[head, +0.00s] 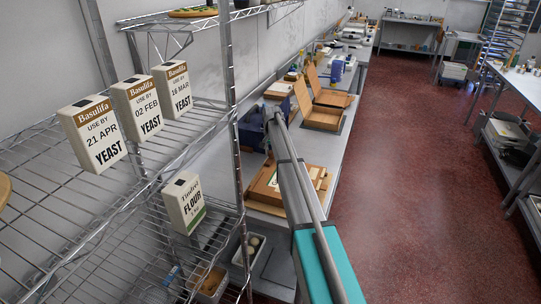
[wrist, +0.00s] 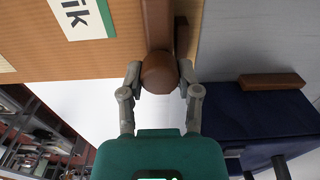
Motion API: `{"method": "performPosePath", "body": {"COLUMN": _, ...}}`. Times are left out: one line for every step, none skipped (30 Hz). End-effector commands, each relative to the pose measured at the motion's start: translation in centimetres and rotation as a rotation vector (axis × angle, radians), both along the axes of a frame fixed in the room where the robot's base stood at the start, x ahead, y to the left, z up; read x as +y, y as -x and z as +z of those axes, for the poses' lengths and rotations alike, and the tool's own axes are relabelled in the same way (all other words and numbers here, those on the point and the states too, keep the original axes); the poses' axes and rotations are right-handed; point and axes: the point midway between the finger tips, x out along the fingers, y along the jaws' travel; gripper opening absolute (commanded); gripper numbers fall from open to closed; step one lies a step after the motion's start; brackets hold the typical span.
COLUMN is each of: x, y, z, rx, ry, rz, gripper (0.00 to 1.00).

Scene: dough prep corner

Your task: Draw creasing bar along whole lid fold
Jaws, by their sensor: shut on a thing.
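My gripper (wrist: 160,82) is shut on a brown bar with a rounded end, which I take as the creasing bar (wrist: 157,28). In the wrist view the bar runs from between the fingers to the top edge, over a tan cardboard surface (wrist: 110,58). I cannot tell whether it touches the cardboard. A second brown strip (wrist: 182,38) shows just right of the bar. A white label (wrist: 82,18) with dark letters is on the cardboard, left of the bar. The fold line is not clear. In the head view my arm reaches over the bench, and the bar cannot be made out.
A dark blue block (wrist: 245,112) with a brown piece (wrist: 272,81) on it stands right of my gripper. Open cardboard boxes (head: 320,118) stand farther along the bench. A flat brown box (head: 263,190) lies nearer. A wire rack (head: 236,105) with yeast cartons (head: 93,134) stands left.

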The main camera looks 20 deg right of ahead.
Motion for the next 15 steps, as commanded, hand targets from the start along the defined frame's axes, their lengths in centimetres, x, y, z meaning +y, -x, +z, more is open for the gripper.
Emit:
{"method": "performPosePath", "body": {"x": -0.20, "y": -0.32, "z": -0.03, "rx": 0.000, "ry": 0.000, "rz": 0.000, "gripper": 0.00}}
{"method": "performPosePath", "body": {"x": -0.30, "y": -0.44, "z": -0.04, "rx": 0.000, "ry": 0.000, "rz": 0.000, "gripper": 0.00}}
{"method": "performPosePath", "body": {"x": -0.42, "y": -0.59, "z": -0.05, "rx": 0.000, "ry": 0.000, "rz": -0.001, "gripper": 0.00}}
{"method": "performPosePath", "body": {"x": -0.49, "y": -0.69, "z": -0.05, "rx": 0.000, "ry": 0.000, "rz": -0.001, "gripper": 0.00}}
{"method": "performPosePath", "body": {"x": -0.58, "y": -0.77, "z": -0.06, "rx": 0.000, "ry": 0.000, "rz": -0.001, "gripper": 0.00}}
{"method": "performPosePath", "body": {"x": -0.65, "y": -0.86, "z": -0.07, "rx": 0.000, "ry": 0.000, "rz": -0.001, "gripper": 0.00}}
{"method": "performPosePath", "body": {"x": -0.70, "y": -0.91, "z": -0.07, "rx": 0.000, "ry": 0.000, "rz": -0.001, "gripper": 0.00}}
{"method": "performPosePath", "body": {"x": -0.74, "y": -0.96, "z": -0.07, "rx": 0.000, "ry": 0.000, "rz": 0.000, "gripper": 0.00}}
{"method": "performPosePath", "body": {"x": -0.78, "y": -0.99, "z": -0.07, "rx": 0.000, "ry": 0.000, "rz": 0.000, "gripper": 0.00}}
{"method": "performPosePath", "body": {"x": -0.79, "y": -1.00, "z": -0.07, "rx": 0.000, "ry": 0.000, "rz": 0.000, "gripper": 0.00}}
{"method": "performPosePath", "body": {"x": -0.80, "y": -1.00, "z": -0.07, "rx": 0.000, "ry": 0.000, "rz": 0.000, "gripper": 0.00}}
{"method": "performPosePath", "body": {"x": -0.80, "y": -0.99, "z": -0.07, "rx": 0.000, "ry": 0.000, "rz": 0.000, "gripper": 0.00}}
{"method": "performPosePath", "body": {"x": -0.80, "y": -0.99, "z": -0.07, "rx": 0.000, "ry": 0.000, "rz": 0.000, "gripper": 0.00}}
{"method": "performPosePath", "body": {"x": -0.79, "y": -0.98, "z": -0.07, "rx": 0.000, "ry": 0.000, "rz": 0.000, "gripper": 0.00}}
{"method": "performPosePath", "body": {"x": -0.79, "y": -0.98, "z": -0.07, "rx": 0.000, "ry": 0.000, "rz": 0.000, "gripper": 0.00}}
